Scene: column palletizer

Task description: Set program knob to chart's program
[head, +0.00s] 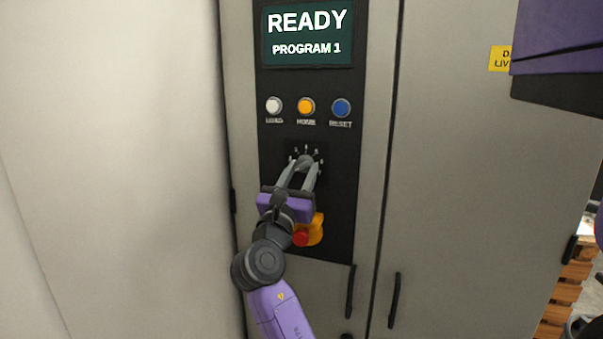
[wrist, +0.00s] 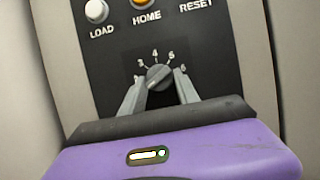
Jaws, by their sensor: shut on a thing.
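The program knob (wrist: 159,75) is a round grey dial on the black panel, with several numbers around it; 3, 4, 5 and 6 show above it in the wrist view. A light mark on it seems to point to the lower left. My gripper (head: 304,165) is at the knob, its two grey fingers on either side and shut on it. In the head view the fingers hide much of the knob. The screen (head: 307,34) above reads "READY" and "PROGRAM 1". The chart is not seen in either view.
White LOAD (head: 274,105), yellow HOME (head: 306,106) and blue RESET (head: 341,107) buttons sit above the knob. A red button on a yellow base (head: 317,230) is just below my gripper. Door handles (head: 394,300) stand out lower right.

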